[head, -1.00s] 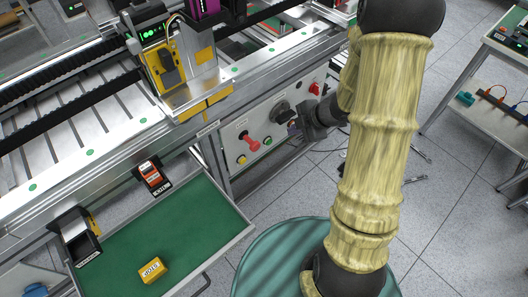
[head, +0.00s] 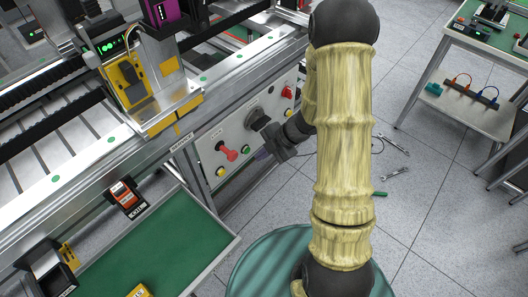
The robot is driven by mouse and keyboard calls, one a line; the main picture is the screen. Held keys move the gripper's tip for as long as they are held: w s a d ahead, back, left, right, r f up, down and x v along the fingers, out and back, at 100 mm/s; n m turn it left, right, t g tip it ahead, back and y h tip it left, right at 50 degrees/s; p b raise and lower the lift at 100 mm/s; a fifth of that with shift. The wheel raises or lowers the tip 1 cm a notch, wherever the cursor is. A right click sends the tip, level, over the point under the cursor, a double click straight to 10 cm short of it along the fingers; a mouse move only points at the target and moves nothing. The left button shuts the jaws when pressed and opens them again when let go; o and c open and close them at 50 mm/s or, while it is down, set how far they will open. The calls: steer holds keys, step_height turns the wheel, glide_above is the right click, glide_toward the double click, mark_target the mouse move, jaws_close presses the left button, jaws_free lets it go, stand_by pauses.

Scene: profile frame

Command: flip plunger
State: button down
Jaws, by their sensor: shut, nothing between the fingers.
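A red plunger-like lever (head: 230,154) sticks out from the light grey control panel (head: 208,161) on the machine's front, at its left part. Its red end points down and to the right. A black rotary knob (head: 254,117) sits to its right on the panel. My gripper (head: 270,139) is dark and shut with nothing held. It is in front of the panel, just below and right of the black knob and right of the red lever. It looks apart from the lever; I cannot tell whether it touches the knob. My arm hides the area right of the panel.
A red button (head: 288,92) is at the panel's upper right. A green-lined tray (head: 150,250) juts out at lower left.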

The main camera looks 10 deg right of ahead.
mark_target(230, 154)
steer(key=w+a+f+b, duration=0.1)
steer(key=w+a+f, duration=0.3)
steer(key=a+f, duration=0.1)
steer(key=shift+w+a, duration=0.2)
steer(key=shift+a, duration=0.4)
steer(key=shift+f, duration=0.1)
